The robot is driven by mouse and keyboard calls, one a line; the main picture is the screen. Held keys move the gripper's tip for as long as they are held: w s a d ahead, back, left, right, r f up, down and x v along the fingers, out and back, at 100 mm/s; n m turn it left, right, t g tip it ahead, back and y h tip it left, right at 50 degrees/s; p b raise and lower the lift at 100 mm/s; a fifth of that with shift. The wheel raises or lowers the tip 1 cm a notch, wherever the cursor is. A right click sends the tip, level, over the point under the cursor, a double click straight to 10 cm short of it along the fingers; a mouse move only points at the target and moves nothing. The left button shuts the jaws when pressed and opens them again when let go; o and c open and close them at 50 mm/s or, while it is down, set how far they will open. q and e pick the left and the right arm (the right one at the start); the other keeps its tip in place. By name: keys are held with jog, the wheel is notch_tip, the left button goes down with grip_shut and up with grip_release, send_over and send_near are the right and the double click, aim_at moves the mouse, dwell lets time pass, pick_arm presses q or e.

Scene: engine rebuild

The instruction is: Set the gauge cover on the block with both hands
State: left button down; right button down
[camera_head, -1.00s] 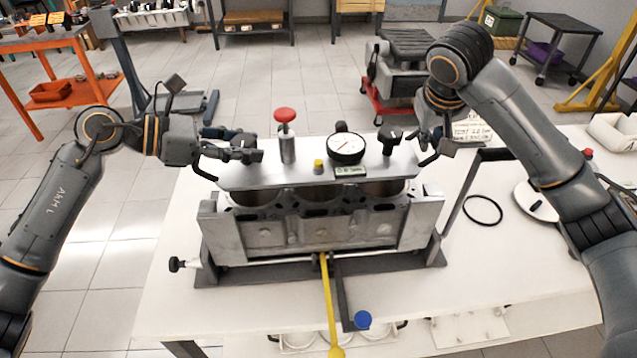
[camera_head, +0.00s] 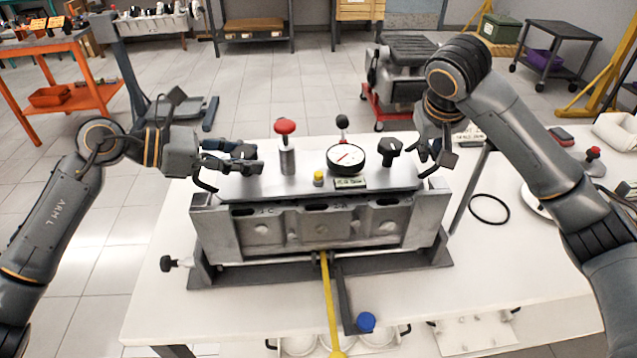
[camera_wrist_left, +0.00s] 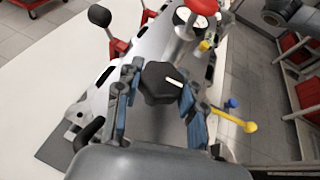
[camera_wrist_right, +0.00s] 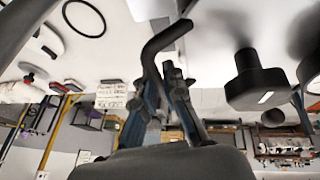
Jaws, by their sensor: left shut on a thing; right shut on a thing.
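The gauge cover (camera_head: 270,184) is a flat grey plate with a dial gauge (camera_head: 346,158), a red-topped post (camera_head: 286,140), a small yellow cap and black knobs. It lies level over the block (camera_head: 320,228) and hides the bores. I cannot tell whether a thin gap remains. My left gripper (camera_head: 243,160) is shut on the left black knob (camera_wrist_left: 160,82), which sits between its fingers in the left wrist view. My right gripper (camera_head: 430,157) is shut at the cover's right end on the bent black handle (camera_wrist_right: 166,38); the contact is partly hidden. The right black knob (camera_wrist_right: 254,82) stands clear beside it.
The block stands in a dark cradle on the white table (camera_head: 160,318). A yellow-handled bar (camera_head: 328,300) and blue cap (camera_head: 366,321) are in front. A black ring (camera_head: 489,208) lies at right. An orange cart (camera_head: 60,97) stands back left.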

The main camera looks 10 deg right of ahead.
pick_arm(q)
jog(key=shift+f, duration=0.3)
pick_arm(e)
jog(key=shift+a+f, duration=0.1)
jog(key=shift+f, duration=0.3)
pick_arm(q)
jog(key=c, duration=1.1)
grip_release()
pick_arm(e)
jog(key=c, duration=1.7)
grip_release()
pick_arm(q)
jog(key=o, duration=0.3)
pick_arm(e)
jog(key=shift+o, duration=1.3)
jog(key=shift+r, duration=0.1)
pick_arm(q)
jog(key=shift+s+r, duration=0.1)
jog(key=shift+a+r, duration=0.1)
jog(key=shift+a, duration=0.35)
jog(key=v, duration=1.1)
pick_arm(e)
jog(key=v, duration=1.2)
pick_arm(q)
jog(key=shift+s, duration=0.1)
